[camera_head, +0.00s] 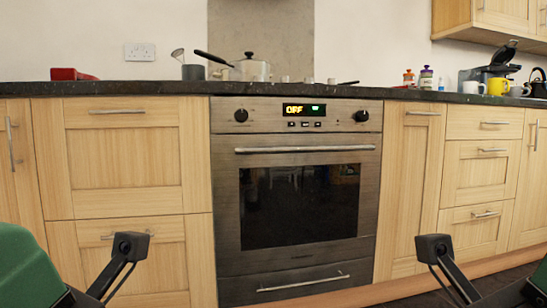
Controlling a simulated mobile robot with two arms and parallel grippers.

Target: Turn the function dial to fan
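The steel oven (226,190) is built in under the counter in the middle of the view, with its door shut. Two black dials sit on its control panel: a left dial (241,115) and a right dial (361,116). I cannot read which one is the function dial. The display (304,109) between them shows "OFF" in yellow and a small green figure. The black end of my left gripper (131,246) is low at the left, and that of my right gripper (434,247) is low at the right. Both appear apart from the dials; their finger openings are not clear.
The oven door handle (304,150) and lower drawer handle (303,283) stick out. Wooden cabinets with bar handles flank the oven. A pan (250,69) stands on the dark counter (160,88); mugs and a coffee machine (490,72) are at the right.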

